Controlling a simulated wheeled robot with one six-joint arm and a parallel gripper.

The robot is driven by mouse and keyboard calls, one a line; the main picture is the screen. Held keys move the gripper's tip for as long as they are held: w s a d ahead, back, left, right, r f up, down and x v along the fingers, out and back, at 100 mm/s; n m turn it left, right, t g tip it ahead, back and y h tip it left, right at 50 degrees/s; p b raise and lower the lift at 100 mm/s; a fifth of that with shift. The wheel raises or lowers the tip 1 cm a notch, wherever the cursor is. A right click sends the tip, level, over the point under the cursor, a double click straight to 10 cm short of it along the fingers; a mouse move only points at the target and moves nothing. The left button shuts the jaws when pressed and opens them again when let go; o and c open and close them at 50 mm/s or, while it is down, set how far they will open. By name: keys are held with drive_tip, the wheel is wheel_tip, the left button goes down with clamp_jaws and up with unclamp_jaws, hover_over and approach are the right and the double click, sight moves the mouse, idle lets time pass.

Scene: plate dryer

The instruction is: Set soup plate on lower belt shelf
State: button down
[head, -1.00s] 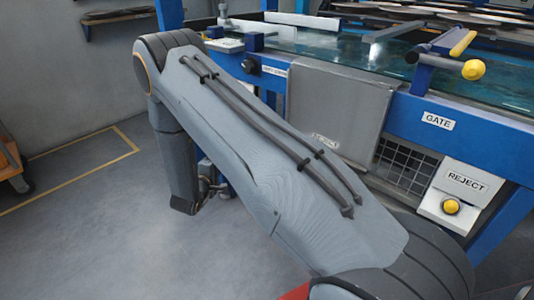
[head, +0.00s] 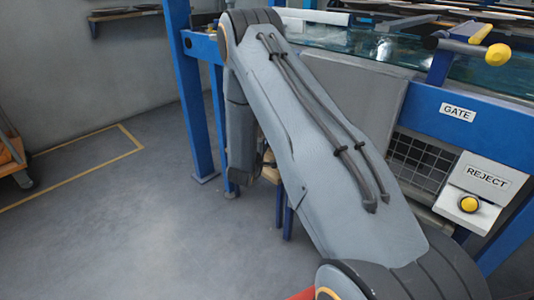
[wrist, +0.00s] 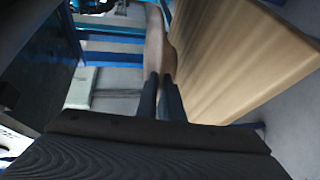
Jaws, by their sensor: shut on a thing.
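In the wrist view, the two dark fingers of my gripper (wrist: 160,97) are close together on a thin, pale brownish thing seen nearly edge-on, which I take for the soup plate (wrist: 155,42). It reaches up from the fingertips, beside a light wooden board (wrist: 235,60). I cannot tell whether plate and board touch. In the head view my arm hides the plate and most of the gripper. A small wooden piece (head: 270,174) with blue legs shows low behind my arm. I cannot tell whether the board is the lower belt shelf.
The blue machine frame with the GATE label (head: 457,112), a wire grille (head: 420,160) and a REJECT button box (head: 470,190) stands right of my arm. A blue post (head: 195,100) stands left of it. The floor at left (head: 120,220) is clear. Blue rails (wrist: 110,45) show in the wrist view.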

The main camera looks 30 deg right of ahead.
drive_tip(key=shift+w+d+r, duration=0.1)
drive_tip(key=shift+d, duration=0.25)
wheel_tip(320, 180, down, 4)
drive_tip(key=shift+d+r+b, duration=0.15)
drive_tip(key=shift+b, duration=0.85)
drive_tip(key=shift+r, duration=0.1)
drive_tip(key=c, duration=2.3)
unclamp_jaws()
drive_tip(key=shift+f, duration=0.2)
drive_tip(key=o, duration=0.4)
